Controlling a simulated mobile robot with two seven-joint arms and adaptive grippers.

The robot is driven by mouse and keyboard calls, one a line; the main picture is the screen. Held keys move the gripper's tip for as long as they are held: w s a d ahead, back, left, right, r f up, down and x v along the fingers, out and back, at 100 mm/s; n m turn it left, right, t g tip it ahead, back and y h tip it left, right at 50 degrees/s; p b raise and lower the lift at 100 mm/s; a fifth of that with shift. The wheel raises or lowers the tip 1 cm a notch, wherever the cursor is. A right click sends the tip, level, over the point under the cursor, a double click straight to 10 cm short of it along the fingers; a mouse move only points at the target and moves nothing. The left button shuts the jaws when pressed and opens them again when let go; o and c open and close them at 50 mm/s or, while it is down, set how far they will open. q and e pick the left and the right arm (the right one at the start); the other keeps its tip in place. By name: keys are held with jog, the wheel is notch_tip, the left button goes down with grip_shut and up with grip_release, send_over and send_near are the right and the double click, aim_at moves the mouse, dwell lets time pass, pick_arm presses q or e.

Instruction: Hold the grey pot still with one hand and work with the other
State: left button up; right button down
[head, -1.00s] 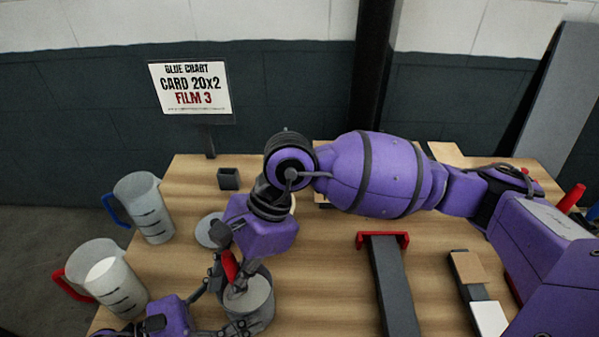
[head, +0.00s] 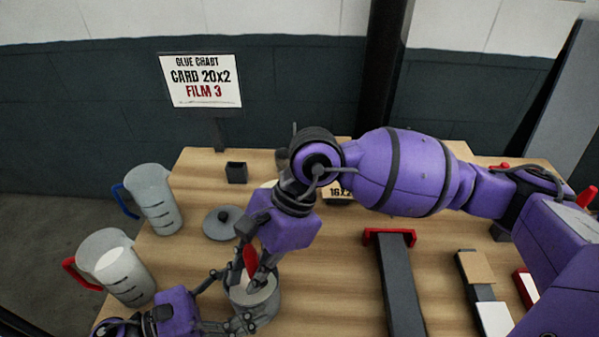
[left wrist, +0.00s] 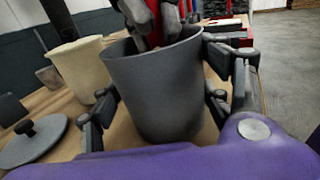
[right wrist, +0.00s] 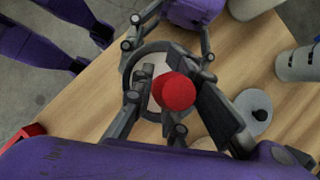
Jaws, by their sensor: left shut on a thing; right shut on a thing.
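The grey pot (head: 268,307) stands on the wooden table at the front, with pale contents inside. My left gripper (head: 240,312) is shut around it; in the left wrist view its fingers flank the pot (left wrist: 155,95). My right gripper (head: 250,268) is above the pot, shut on a red-handled tool (head: 250,258). The tool's lower end is inside the pot and its tip is hidden. In the right wrist view the round red handle end (right wrist: 178,92) shows over the opening. A grey lid (head: 222,226) with a dark knob lies on the table behind the pot.
A blue-handled jug (head: 157,205) and a red-handled jug (head: 118,268) stand at the left. A small dark box (head: 236,173) is at the back. A grey bar with a red end (head: 398,285) lies right of the pot. My right arm crosses over the table's back.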

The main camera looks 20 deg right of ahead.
pick_arm(q)
jog(key=shift+f, duration=0.1)
pick_arm(e)
notch_tip(320, 180, up, 9)
jog(key=shift+w+a+f, duration=0.15)
jog(key=shift+w+a, duration=0.05)
jog(key=shift+a, duration=0.25)
dwell(0.5)
dwell(0.8)
notch_tip(320, 180, up, 6)
dwell(0.5)
pick_arm(q)
jog(key=o, duration=1.8)
jog(key=shift+c, duration=0.2)
